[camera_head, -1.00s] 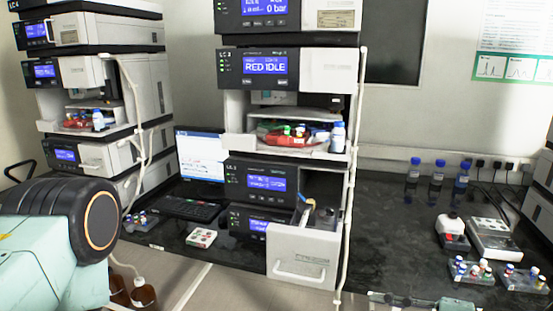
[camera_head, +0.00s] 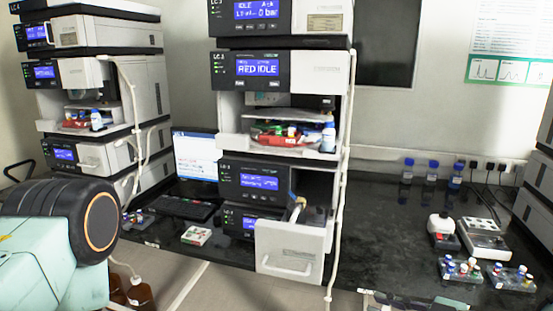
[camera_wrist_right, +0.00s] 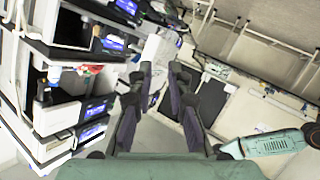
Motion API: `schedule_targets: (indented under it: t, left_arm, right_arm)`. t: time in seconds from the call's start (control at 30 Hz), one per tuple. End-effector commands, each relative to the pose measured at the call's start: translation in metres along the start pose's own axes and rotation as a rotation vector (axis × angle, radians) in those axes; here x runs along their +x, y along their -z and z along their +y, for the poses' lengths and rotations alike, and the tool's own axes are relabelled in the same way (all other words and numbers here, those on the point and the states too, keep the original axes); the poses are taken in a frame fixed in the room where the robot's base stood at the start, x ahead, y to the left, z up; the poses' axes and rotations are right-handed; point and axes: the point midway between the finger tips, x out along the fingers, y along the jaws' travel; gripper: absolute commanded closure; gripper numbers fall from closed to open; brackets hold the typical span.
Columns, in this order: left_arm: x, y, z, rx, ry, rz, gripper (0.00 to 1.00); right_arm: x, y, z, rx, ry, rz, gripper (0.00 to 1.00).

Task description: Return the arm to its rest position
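My right gripper (camera_wrist_right: 158,95) shows in the right wrist view with its two dark fingers spread apart and nothing between them. The right wrist view is tilted, and the column stack appears on its left side, apart from the fingers. In the head view my left arm (camera_head: 50,235) fills the lower left corner, with a teal link and a black round joint. Its gripper is outside the picture.
The middle column stack (camera_head: 321,71) has an open lower drawer (camera_head: 290,250) jutting forward. A vial tray (camera_head: 196,236) and a keyboard (camera_head: 180,207) lie to its left. Blue-capped bottles (camera_head: 431,171) and vial racks (camera_head: 460,270) stand on the dark bench to the right, with bare bench (camera_head: 375,225) between.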

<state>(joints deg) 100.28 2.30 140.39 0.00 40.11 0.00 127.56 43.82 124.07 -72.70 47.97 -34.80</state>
Motion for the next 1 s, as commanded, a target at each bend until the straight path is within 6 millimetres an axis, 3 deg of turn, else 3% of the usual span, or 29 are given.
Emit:
schedule_targets:
  t: [0.17,0.27,0.37,0.53,0.7,0.8,0.9,1.0]
  left_arm:
    - [0.015,0.000,0.000,0.000,0.000,0.000,0.60]
    - [0.026,0.000,0.000,0.000,0.000,0.000,0.60]
    - [0.038,0.000,0.000,0.000,0.000,0.000,0.60]
    - [0.064,0.000,-0.001,0.000,0.000,0.000,0.60]
    - [0.094,0.000,-0.001,0.000,0.000,0.000,0.60]
    - [0.109,0.000,-0.001,0.000,0.000,0.000,0.60]
    - [0.118,0.000,-0.001,0.000,0.000,0.000,0.60]
    - [0.121,0.000,-0.001,0.000,0.000,0.000,0.60]
  right_arm:
    - [0.007,-0.050,-0.030,0.372,-0.040,-0.190,0.82]
    - [0.005,-0.086,-0.059,0.585,-0.074,-0.328,0.82]
    - [-0.002,-0.124,-0.093,0.774,-0.122,-0.481,0.82]
    - [-0.030,-0.192,-0.167,1.027,-0.232,-0.776,0.82]
    - [-0.076,-0.251,-0.246,1.115,-0.333,-1.081,0.82]
    - [-0.098,-0.272,-0.283,1.075,-0.321,-1.204,0.82]
    - [-0.105,-0.283,-0.305,1.034,-0.276,-1.255,0.82]
    - [-0.108,-0.288,-0.316,1.020,-0.255,-1.277,0.82]
